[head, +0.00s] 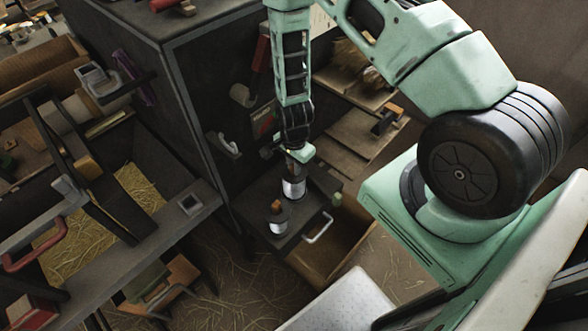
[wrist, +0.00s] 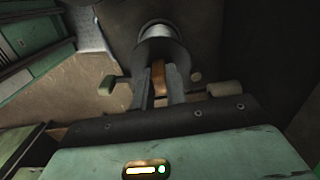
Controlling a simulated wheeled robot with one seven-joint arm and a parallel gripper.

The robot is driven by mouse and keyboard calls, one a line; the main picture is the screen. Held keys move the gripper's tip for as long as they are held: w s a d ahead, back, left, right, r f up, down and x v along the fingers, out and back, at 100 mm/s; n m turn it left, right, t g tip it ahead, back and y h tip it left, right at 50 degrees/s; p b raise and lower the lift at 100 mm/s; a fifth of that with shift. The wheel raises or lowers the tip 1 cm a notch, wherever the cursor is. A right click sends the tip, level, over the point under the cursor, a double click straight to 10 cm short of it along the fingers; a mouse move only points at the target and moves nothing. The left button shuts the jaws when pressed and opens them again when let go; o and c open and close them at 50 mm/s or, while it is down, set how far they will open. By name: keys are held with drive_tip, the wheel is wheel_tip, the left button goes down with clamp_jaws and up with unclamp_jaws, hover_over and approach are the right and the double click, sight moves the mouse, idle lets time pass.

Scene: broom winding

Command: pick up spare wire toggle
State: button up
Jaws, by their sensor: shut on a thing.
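My gripper (head: 293,167) points down over a dark cabinet top, with its fingers (wrist: 158,88) closed on a brown upright peg (wrist: 159,76). Below the peg are a dark disc and a pale silvery cylinder, seen in the wrist view; I take this for the spare wire toggle (head: 293,189). In the head view its silvery body shows just under my gripper, while its top is hidden by the fingers. I cannot tell whether its base touches the cabinet top. A second, similar piece with a brown peg (head: 277,213) stands close by, at the lower left.
The dark cabinet top (head: 318,187) has a white handle (head: 319,228) at its front. A tall dark cabinet (head: 190,90) stands to the left. A workbench (head: 165,235) with straw lies further left. Wooden shelves (head: 345,130) are behind. Straw covers the floor.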

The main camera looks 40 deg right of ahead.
drive_tip(key=shift+r+b, duration=0.75)
drive_tip(key=shift+r, duration=4.25)
